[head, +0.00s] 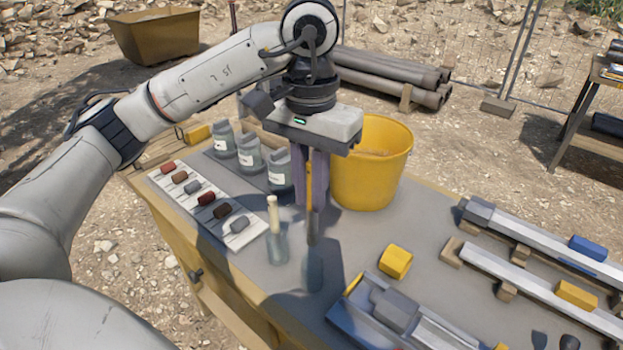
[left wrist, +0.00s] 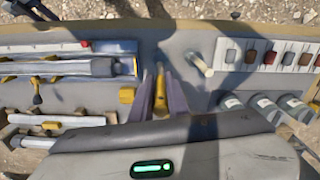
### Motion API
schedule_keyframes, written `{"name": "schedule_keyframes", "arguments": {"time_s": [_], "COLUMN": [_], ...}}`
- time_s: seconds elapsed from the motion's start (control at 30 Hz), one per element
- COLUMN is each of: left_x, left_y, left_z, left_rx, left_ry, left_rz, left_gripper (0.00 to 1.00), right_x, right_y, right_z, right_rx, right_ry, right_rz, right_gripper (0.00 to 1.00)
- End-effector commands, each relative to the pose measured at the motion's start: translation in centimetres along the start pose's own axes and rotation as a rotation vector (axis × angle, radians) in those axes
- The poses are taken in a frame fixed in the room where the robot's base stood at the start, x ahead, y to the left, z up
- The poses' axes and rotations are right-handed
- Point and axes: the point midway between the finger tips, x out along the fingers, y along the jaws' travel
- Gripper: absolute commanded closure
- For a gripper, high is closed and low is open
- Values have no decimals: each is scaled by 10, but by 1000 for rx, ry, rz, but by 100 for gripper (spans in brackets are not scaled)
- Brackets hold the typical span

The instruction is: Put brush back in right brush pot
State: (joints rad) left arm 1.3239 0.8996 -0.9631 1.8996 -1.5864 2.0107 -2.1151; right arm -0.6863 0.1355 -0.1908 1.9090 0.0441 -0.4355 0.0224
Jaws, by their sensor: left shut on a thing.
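My left gripper (head: 312,205) points straight down, shut on a brush (head: 309,180) with a yellow handle. The brush hangs upright, its dark lower end just over or inside the mouth of the right brush pot (head: 313,272); I cannot tell which. The left brush pot (head: 277,250) stands beside it with a pale-handled brush (head: 272,212) in it. In the left wrist view the yellow handle (left wrist: 160,95) shows between the fingers (left wrist: 161,100), and the pale-handled brush (left wrist: 199,64) is to the right. The right pot is hard to make out there. My right gripper is not in view.
A yellow bucket (head: 375,165) stands close behind the gripper. Several labelled jars (head: 249,155) and a white sample board (head: 215,222) lie to the left. A yellow block (head: 396,261) and a grey trough (head: 365,325) are to the right on the table (head: 365,228).

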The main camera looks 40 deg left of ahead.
Motion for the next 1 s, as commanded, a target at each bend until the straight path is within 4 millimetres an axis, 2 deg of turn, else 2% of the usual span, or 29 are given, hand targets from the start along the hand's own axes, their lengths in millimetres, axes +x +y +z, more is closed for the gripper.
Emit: {"name": "schedule_keyframes", "arguments": {"time_s": [0.47,1.0], "left_x": [41,85], "left_y": [0,0], "left_z": [0,0], "left_rx": [-1,-1], "left_ry": [1,2], "left_rz": [1,1], "left_gripper": [100,100], "right_x": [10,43], "right_y": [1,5], "right_z": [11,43], "right_rx": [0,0], "right_ry": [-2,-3], "right_rz": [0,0], "right_gripper": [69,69]}}
